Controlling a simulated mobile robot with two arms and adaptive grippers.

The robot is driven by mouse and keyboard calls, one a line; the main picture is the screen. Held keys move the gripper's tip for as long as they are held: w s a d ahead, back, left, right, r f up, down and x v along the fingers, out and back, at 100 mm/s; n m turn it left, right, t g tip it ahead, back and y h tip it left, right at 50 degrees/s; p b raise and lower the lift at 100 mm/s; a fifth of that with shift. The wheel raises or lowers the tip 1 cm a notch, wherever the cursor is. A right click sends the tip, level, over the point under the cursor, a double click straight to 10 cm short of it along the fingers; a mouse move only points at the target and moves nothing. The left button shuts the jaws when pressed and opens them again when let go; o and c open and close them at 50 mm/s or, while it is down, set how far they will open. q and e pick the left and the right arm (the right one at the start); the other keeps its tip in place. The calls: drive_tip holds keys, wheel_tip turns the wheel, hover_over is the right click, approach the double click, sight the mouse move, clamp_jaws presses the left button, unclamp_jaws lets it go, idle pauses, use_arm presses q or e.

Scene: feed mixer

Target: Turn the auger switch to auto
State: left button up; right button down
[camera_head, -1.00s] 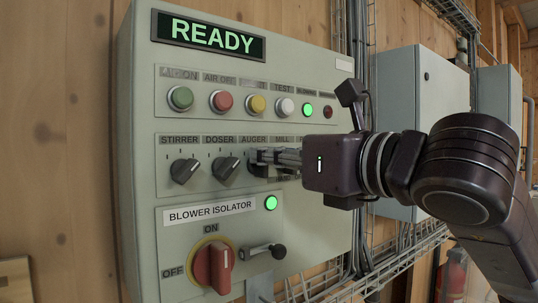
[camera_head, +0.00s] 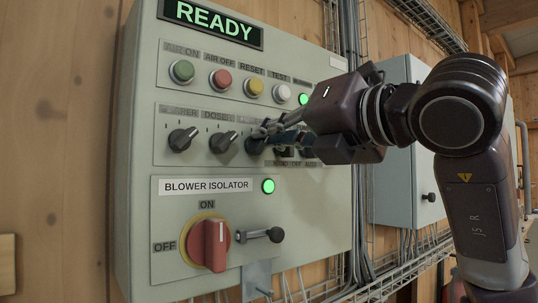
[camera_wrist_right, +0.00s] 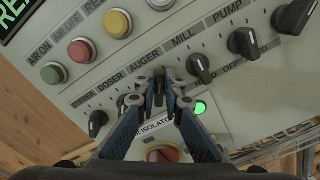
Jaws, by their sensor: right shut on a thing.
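The auger switch is a black rotary knob (camera_wrist_right: 158,82) below the AUGER label in the right wrist view. My right gripper (camera_wrist_right: 157,94) has its two fingers closed on either side of this knob. In the head view the fingertips of my right gripper (camera_head: 268,131) reach the AUGER place in the knob row from the right. Part of the auger knob (camera_head: 255,146) shows below them. The gripper body is tilted, and its fingers hide much of the knob. Which position the knob points to cannot be told. My left gripper is not in view.
The stirrer knob (camera_head: 183,139) and doser knob (camera_head: 222,142) stand left of the auger; the mill knob (camera_wrist_right: 198,68) is close on the right. Push buttons, such as the yellow one (camera_head: 253,87), sit above. The red blower isolator (camera_head: 211,244) is below.

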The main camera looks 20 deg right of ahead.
drive_tip(key=shift+d+m+b, duration=0.15)
drive_tip(key=shift+m+b, duration=0.7)
drive_tip(key=shift+m, duration=0.25)
drive_tip(key=c, duration=2)
unclamp_jaws()
drive_tip(key=shift+c, duration=0.2)
drive_tip(key=shift+s, duration=0.1)
drive_tip(key=v, duration=1.2)
